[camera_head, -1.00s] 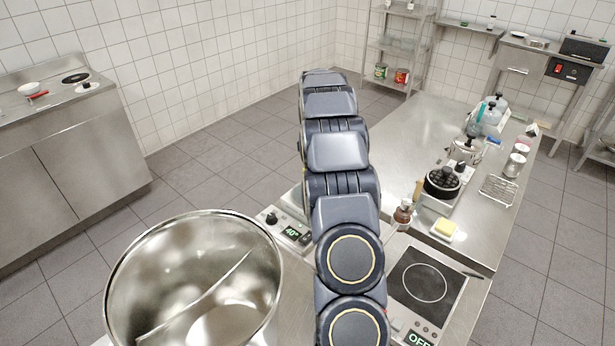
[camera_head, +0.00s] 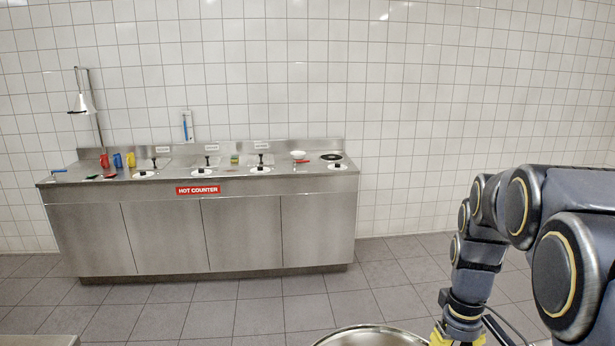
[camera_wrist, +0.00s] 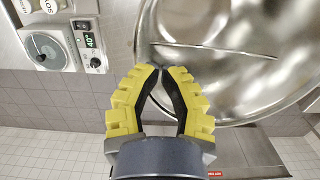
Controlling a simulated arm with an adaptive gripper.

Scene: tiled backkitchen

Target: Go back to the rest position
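My gripper has yellow ribbed fingers with dark inner pads. In the wrist view my gripper (camera_wrist: 161,70) has its fingertips drawn together, with nothing seen between them. In the head view only the yellow upper part of my gripper (camera_head: 457,334) shows at the bottom edge, below my bent arm; its tips are cut off there. A large shiny steel pot (camera_wrist: 225,62) with a divider inside lies behind the fingertips in the wrist view. In the head view its rim (camera_head: 370,333) shows at the bottom, left of my gripper.
A steel hot counter (camera_head: 240,232) stands along the white tiled wall, with cups, lids and a black pan (camera_head: 331,157) on top. Grey tiled floor (camera_head: 245,300) is free before it. A round appliance with a green "40" display (camera_wrist: 89,40) sits left of the pot.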

